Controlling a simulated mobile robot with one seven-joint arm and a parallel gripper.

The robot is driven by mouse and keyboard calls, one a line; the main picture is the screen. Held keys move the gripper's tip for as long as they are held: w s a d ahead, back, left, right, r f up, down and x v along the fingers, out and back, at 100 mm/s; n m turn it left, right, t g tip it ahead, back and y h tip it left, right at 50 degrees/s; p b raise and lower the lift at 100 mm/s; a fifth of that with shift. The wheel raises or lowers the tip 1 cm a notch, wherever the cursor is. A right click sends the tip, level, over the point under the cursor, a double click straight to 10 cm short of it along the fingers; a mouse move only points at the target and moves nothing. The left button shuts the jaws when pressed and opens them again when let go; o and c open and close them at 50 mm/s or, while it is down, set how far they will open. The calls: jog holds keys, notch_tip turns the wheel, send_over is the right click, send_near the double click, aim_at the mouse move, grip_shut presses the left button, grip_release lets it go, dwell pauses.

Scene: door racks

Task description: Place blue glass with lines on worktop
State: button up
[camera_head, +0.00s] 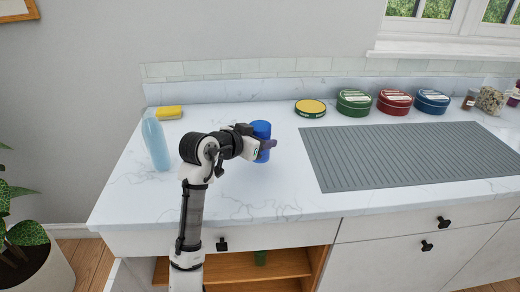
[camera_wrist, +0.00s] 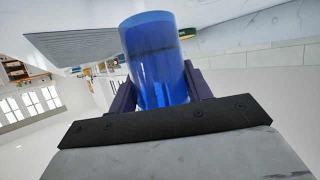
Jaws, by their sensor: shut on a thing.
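The blue glass (camera_head: 262,130) is upright over the white marble worktop (camera_head: 240,196), left of the grey ribbed mat. It also shows in the wrist view (camera_wrist: 153,55), where it is see-through blue and stands between the two dark fingers. My gripper (camera_head: 264,144) is shut on the glass from the near left side; it also shows in the wrist view (camera_wrist: 160,92). Part of the glass is hidden behind the fingers. I cannot tell whether its base touches the worktop.
The grey ribbed mat (camera_head: 405,155) lies to the right. A pale blue bottle (camera_head: 155,142) and a yellow sponge (camera_head: 168,113) are at left. Several round tins, among them a green one (camera_head: 354,103), stand along the back. Worktop is clear around the glass and toward the front edge.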

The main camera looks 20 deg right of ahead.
jog(key=shift+f+p, duration=0.3)
jog(key=shift+f, duration=1.7)
jog(key=shift+f, duration=0.25)
jog(key=o, duration=1.1)
jog(key=shift+r, duration=0.1)
jog(key=shift+c, duration=0.2)
jog(key=shift+r, duration=0.15)
jog(key=b+v, duration=0.3)
jog(key=v, duration=0.9)
jog(key=shift+s, duration=0.1)
